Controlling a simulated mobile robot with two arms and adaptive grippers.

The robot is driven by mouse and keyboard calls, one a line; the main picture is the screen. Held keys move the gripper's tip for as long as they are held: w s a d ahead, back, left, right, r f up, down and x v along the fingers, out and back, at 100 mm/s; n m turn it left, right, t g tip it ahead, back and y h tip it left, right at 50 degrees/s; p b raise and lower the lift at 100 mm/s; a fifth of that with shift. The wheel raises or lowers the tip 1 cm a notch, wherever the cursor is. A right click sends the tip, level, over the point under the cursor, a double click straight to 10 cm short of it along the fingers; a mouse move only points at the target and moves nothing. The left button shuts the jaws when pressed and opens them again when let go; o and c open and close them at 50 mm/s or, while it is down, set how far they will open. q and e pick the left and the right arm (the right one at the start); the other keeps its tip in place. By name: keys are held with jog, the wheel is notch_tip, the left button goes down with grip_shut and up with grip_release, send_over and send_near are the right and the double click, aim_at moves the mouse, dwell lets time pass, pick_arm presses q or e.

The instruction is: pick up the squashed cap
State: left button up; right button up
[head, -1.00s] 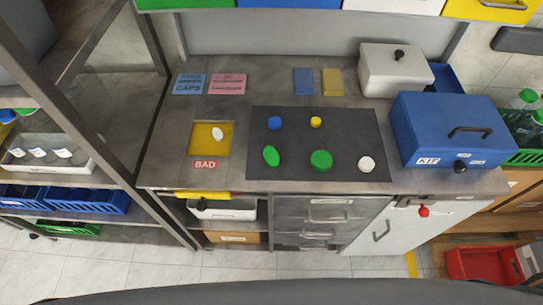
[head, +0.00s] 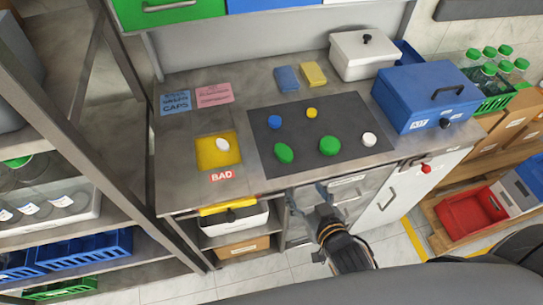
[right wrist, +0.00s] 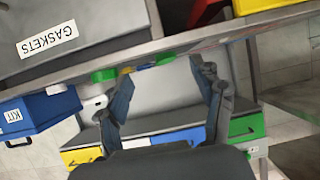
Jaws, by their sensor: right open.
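Two green caps lie on the dark mat (head: 262,112). The left one (head: 284,152) looks more oval than the rounder right one (head: 329,146). A blue cap (head: 274,122), a small yellow cap (head: 312,113) and a white cap (head: 369,139) also lie there. A white oval cap (head: 222,144) lies on the yellow BAD square (head: 205,153). My right gripper (head: 306,193) is open and empty, in front of the counter's front edge and apart from the caps. Its spread fingers show in the right wrist view (right wrist: 163,80). My left gripper is out of view.
A shelf rack (head: 80,95) stands at the left. Drawers are under the counter edge.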

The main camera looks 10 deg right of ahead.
notch_tip(320, 180, up, 2)
jog(key=p, duration=0.1)
send_near(285, 154)
jog(key=shift+w+d+f, duration=0.1)
jog(key=shift+w+f, duration=0.65)
jog(key=shift+f, duration=0.1)
jog(key=shift+w+f, duration=0.2)
jog(key=shift+w, duration=0.55)
jog(key=x, duration=0.1)
jog(key=p+x, duration=0.1)
jog(key=x, duration=0.2)
jog(key=shift+w+a+r+p, duration=0.25)
jog(key=shift+a+p, duration=0.1)
jog(key=shift+w+f, duration=0.15)
jog(key=shift+w, duration=0.05)
jog(key=c, duration=0.9)
